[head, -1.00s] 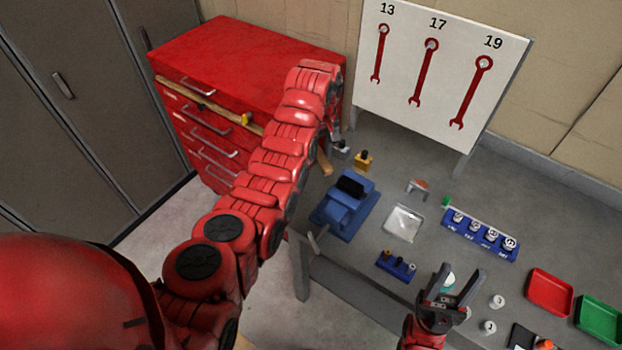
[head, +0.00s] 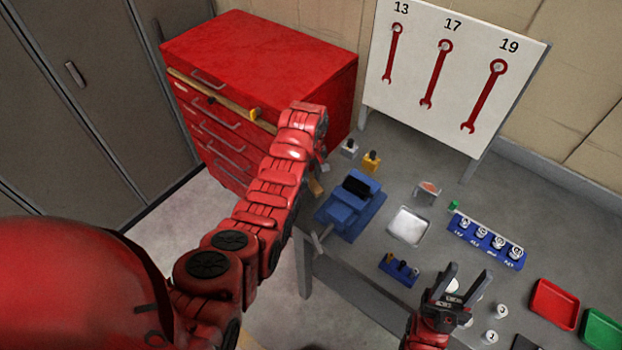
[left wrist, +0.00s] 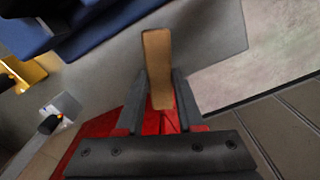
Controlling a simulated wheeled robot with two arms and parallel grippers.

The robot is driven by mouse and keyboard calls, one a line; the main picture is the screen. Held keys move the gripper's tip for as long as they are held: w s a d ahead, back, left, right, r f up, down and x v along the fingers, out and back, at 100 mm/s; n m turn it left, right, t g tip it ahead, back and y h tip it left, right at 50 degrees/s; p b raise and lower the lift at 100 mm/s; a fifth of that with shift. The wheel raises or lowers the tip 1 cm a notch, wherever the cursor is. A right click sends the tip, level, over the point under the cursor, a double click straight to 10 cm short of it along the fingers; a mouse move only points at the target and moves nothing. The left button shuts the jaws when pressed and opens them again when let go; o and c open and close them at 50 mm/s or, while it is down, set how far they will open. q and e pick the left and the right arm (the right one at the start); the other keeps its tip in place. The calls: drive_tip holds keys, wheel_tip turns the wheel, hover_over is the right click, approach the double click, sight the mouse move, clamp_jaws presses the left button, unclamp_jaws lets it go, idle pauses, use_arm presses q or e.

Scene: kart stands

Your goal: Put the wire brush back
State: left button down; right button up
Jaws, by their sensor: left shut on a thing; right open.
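The wire brush shows as a flat wooden handle (left wrist: 157,62) between the two fingers of my left gripper (left wrist: 161,88) in the left wrist view. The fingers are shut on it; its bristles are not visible. In the head view, my left gripper (head: 320,166) is partly hidden behind its own arm, between the red cabinet and the blue vise. A short bit of the wooden handle (head: 316,187) shows below it, left of the vise. My right gripper (head: 461,285) is open and empty over the bench front at the lower right.
The blue vise (head: 350,206) stands close right of the left gripper. Behind it are a yellow-orange item (head: 371,162) and a grey one (head: 349,149). The red cabinet (head: 262,58) has a wooden bar (head: 222,97) along its front. A metal tray (head: 408,226) and blue socket rack (head: 486,242) lie rightward.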

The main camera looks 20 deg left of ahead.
use_arm(q)
drive_tip(key=shift+f, duration=1.05)
drive_tip(key=c, duration=0.5)
unclamp_jaws()
drive_tip(key=shift+r, duration=0.15)
